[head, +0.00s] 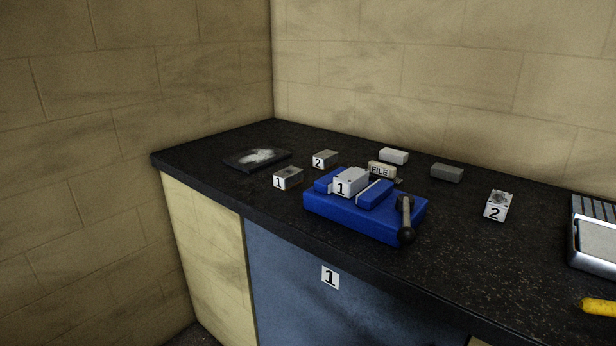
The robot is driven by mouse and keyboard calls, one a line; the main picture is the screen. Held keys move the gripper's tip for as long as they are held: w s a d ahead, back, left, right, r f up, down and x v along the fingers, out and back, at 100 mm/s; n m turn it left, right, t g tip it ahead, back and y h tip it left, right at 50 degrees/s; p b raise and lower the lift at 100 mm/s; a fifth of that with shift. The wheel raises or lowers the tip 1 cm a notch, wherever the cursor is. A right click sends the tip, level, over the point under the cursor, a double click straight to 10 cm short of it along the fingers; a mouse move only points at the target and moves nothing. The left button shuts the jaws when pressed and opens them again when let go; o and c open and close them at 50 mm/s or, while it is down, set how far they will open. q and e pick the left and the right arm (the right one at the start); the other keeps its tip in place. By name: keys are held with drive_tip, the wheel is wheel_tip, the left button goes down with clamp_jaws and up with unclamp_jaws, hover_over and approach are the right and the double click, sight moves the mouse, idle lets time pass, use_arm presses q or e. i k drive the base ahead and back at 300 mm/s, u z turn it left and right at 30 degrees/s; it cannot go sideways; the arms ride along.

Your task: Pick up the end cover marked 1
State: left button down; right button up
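Two loose pieces carry a white label with a 1. One is a light silver-grey piece (352,180) seated in a blue vise (345,216), its label facing me. The other is a small grey block (290,175) standing on the black worktop just left of the vise. I cannot tell for sure from their shape which one is the end cover. A similar silver piece marked 2 (498,202) stands on the worktop to the right. Neither of my grippers is in view.
A dark plate with white powder (257,159) lies at left. The vise handle (406,220) points forward.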

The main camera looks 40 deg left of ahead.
sight(348, 184)
drive_tip(key=u, duration=0.95)
